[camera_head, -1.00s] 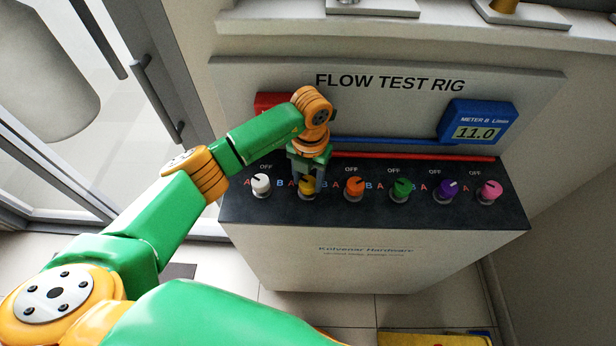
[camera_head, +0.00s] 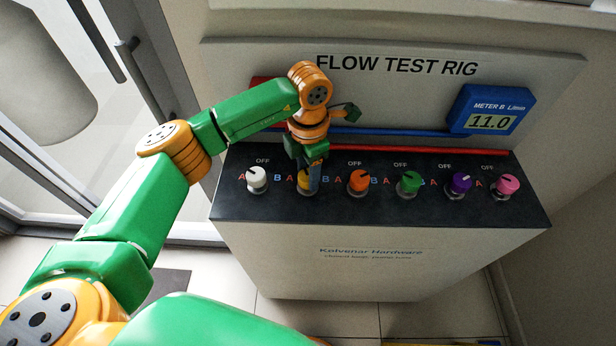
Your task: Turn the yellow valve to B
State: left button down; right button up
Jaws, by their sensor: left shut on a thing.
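The yellow valve (camera_head: 302,181) is the second knob from the left on the black top of the flow test rig. My left gripper (camera_head: 308,187) points down over it and is shut on it. The fingers hide most of the knob and its pointer, so I cannot read its setting. A letter B (camera_head: 277,178) shows just left of the gripper, beside the white knob's place. The blue meter (camera_head: 486,110) is labelled METER B and reads 11.0. My right gripper is not in view.
A white knob (camera_head: 257,178) stands close on the left of the gripper. Orange (camera_head: 359,181), green (camera_head: 409,183), purple (camera_head: 458,184) and pink (camera_head: 507,185) knobs stand to the right. Red (camera_head: 400,150) and blue pipes run behind. A red box behind my wrist is mostly hidden.

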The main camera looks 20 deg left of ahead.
aim_at(307, 175)
pick_arm(q)
jog(key=m+b, duration=0.2)
jog(key=m, duration=0.1)
jog(key=shift+f+m, duration=0.1)
jog(key=shift+m, duration=0.3)
jog(key=m+b, duration=0.2)
jog(key=m, duration=0.1)
jog(key=shift+m, duration=0.3)
jog(key=m+b, duration=0.1)
jog(key=m, duration=0.3)
jog(key=shift+w+r, duration=0.1)
jog(key=shift+r, duration=0.1)
jog(key=shift+m, duration=2.5)
jog(key=shift+c, duration=1.4)
grip_release()
jog(key=shift+a, duration=0.1)
notch_tip(307, 175, up, 7)
jog(key=shift+r+b, duration=0.1)
jog(key=shift+b, duration=0.35)
